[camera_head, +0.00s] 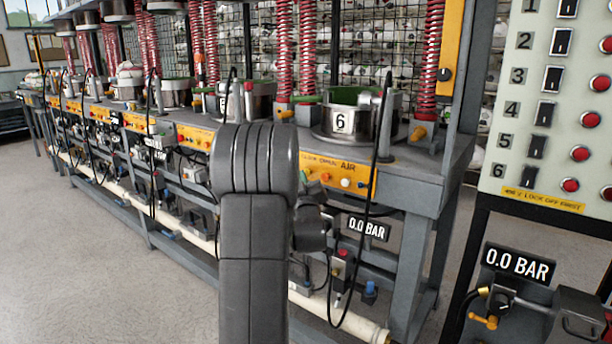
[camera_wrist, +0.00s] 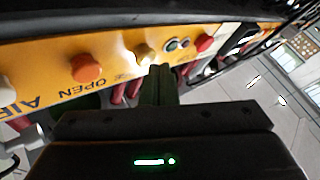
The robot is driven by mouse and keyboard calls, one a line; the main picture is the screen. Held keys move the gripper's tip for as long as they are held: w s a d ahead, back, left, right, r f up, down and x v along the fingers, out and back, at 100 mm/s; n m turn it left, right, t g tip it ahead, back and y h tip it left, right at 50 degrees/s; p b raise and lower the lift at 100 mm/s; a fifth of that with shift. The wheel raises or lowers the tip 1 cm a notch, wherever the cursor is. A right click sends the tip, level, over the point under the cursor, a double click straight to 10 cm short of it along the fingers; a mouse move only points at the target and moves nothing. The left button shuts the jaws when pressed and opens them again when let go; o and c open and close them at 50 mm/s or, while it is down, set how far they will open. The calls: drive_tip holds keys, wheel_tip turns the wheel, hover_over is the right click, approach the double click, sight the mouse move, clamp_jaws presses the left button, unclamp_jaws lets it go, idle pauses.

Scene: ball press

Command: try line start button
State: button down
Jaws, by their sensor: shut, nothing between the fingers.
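My gripper (camera_wrist: 161,72) is shut and empty, its fingertips at the yellow control panel (camera_wrist: 45,60) in the wrist view, where the lettering is upside down. The tips are just beside a pale, bright button (camera_wrist: 145,54); I cannot tell whether they touch it. An orange button (camera_wrist: 86,68) by the word OPEN is to its left; a red button (camera_wrist: 204,43) is to the right, past two small round fittings (camera_wrist: 177,44). No label reading line start is legible.
Station 6's pot (camera_head: 341,122) stands on the grey bench above the panel, with red coiled hoses (camera_head: 432,60) nearby. A black cable (camera_head: 377,160) hangs in front. A numbered switch board (camera_head: 555,100) with red buttons and a 0.0 BAR display (camera_head: 518,263) are at right.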

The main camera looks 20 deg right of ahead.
drive_tip(key=shift+w+d+b, duration=0.3)
drive_tip(key=shift+d, duration=0.05)
idle(0.7)
drive_tip(key=shift+s+a, duration=0.1)
drive_tip(key=shift+a, duration=0.05)
idle(0.3)
drive_tip(key=shift+s+a+b, duration=0.45)
drive_tip(key=shift+a+b, duration=0.1)
drive_tip(key=shift+b, duration=0.1)
drive_tip(key=s+a+b, duration=0.1)
drive_tip(key=a, duration=0.1)
drive_tip(key=s+a+b, duration=0.1)
drive_tip(key=s+a, duration=0.1)
drive_tip(key=shift+b, duration=0.3)
drive_tip(key=shift+d, duration=0.15)
idle(0.4)
